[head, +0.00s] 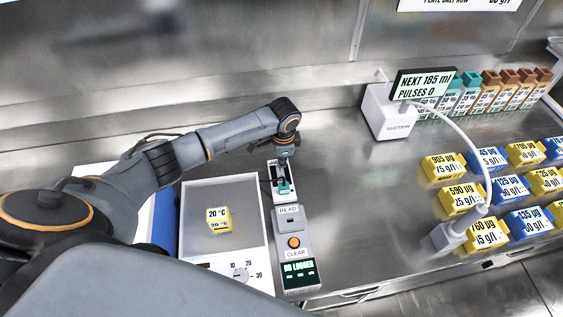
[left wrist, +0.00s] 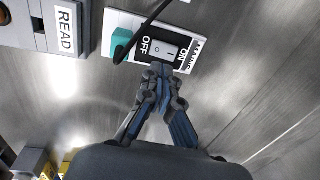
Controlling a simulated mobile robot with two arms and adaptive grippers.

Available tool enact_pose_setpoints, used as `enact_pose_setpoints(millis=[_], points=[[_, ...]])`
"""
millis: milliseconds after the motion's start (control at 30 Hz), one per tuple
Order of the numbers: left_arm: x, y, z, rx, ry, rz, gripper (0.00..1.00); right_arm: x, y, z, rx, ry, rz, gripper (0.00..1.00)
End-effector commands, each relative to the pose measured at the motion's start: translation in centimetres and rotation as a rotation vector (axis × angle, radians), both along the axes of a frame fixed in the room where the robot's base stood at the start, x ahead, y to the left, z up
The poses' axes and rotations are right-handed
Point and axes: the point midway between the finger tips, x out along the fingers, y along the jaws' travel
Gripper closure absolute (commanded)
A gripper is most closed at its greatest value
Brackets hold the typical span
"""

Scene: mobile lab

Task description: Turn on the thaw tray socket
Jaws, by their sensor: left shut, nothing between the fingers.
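The thaw tray socket (head: 292,193) is a white strip with a teal plug, partly hidden under my left gripper (head: 283,158) in the head view. In the left wrist view, the socket (left wrist: 113,21) shows a teal plug (left wrist: 121,43), a dark cable and a grey rocker switch (left wrist: 163,48) between OFF and ON labels. Which side of the rocker is pressed, I cannot tell. My left gripper (left wrist: 160,70) is shut and empty, its tips right by the switch's lower edge; contact is unclear. The thaw tray (head: 191,225) holds a yellow 20 °C block (head: 219,220). My right gripper is not in view.
A logger box (head: 292,225) with READ and CLEAR labels and an orange button adjoins the socket. A white device (head: 385,112) with a display and a cabled handpiece (head: 452,236) stands to the right, near yellow and blue blocks (head: 441,167). Bare steel counter lies between.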

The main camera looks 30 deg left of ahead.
Motion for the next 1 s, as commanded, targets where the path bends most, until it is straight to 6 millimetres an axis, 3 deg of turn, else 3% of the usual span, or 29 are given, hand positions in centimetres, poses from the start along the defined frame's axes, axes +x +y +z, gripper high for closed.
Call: enact_pose_setpoints(millis=[200,400,833,1000], points=[[-0.7,-0.5,4.2,0.001,-0.002,-0.002,1.00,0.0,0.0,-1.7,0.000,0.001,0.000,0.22],[-1.2,-0.8,6.8,0.001,0.000,-0.001,1.00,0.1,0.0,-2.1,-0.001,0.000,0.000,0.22],[-1.3,-0.8,7.5,0.002,0.002,0.000,1.00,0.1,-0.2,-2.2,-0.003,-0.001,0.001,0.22],[-1.0,-0.9,6.9,0.011,-0.017,-0.004,1.00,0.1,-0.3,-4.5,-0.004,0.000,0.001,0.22]])
